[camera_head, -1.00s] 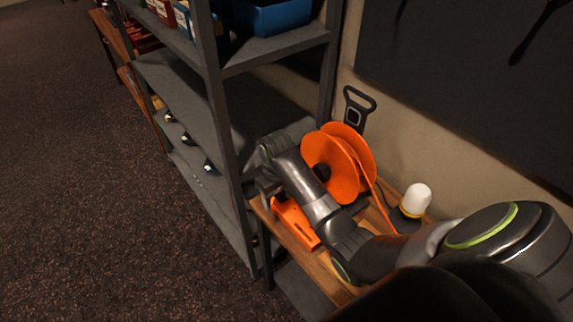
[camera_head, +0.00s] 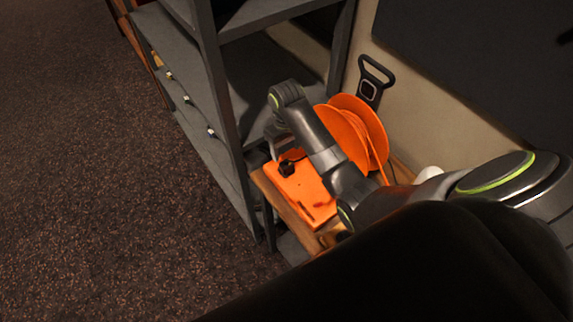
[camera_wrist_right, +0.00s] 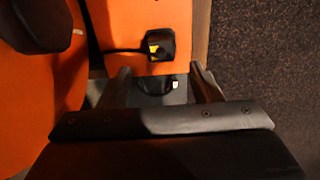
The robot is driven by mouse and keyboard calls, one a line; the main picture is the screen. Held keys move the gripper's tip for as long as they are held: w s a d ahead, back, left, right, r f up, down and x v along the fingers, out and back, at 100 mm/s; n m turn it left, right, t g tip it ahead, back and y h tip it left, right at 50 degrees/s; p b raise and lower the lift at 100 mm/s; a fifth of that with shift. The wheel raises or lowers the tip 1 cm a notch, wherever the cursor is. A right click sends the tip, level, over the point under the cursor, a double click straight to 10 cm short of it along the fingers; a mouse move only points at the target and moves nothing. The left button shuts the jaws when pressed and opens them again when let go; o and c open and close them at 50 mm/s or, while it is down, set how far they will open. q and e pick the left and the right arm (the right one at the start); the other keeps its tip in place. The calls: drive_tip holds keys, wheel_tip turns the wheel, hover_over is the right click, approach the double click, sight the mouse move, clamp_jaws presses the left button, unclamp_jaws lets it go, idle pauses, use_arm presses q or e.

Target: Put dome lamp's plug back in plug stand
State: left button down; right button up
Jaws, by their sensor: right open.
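The orange base (camera_head: 312,190), which looks like the plug stand, lies flat on a wooden bench beside the orange cable reel. A small black block (camera_head: 287,168), perhaps a plug or socket, sits on it. In the right wrist view a black piece with a yellow patch (camera_wrist_right: 160,45) and a dark cable lies on orange, just beyond the fingertips. My right gripper (camera_wrist_right: 160,72) is open; a small dark and whitish thing shows between its fingers, too dark to identify. In the head view my right arm reaches over the base. The white dome lamp (camera_head: 430,173) is mostly hidden behind my arm.
The orange reel (camera_head: 362,132) stands close behind my right arm. A black handled object (camera_head: 374,78) is at the wall. The floor at left is clear.

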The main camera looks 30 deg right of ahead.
sight(286, 163)
wheel_tip(286, 163, down, 3)
drive_tip(key=shift+s+a+r, duration=0.1)
drive_tip(key=shift+r, duration=0.1)
wheel_tip(286, 163, down, 4)
drive_tip(key=shift+r+b, duration=0.25)
drive_tip(key=shift+b, duration=0.25)
use_arm(q)
drive_tip(key=shift+f, duration=0.8)
use_arm(e)
drive_tip(key=shift+f, duration=0.75)
use_arm(q)
drive_tip(key=shift+w+r, duration=0.1)
drive_tip(key=shift+r, duration=0.1)
drive_tip(key=shift+r, duration=0.3)
drive_tip(key=shift+r+p, duration=0.3)
drive_tip(key=shift+p, duration=0.25)
use_arm(e)
clamp_jaws()
drive_tip(key=shift+r, duration=3)
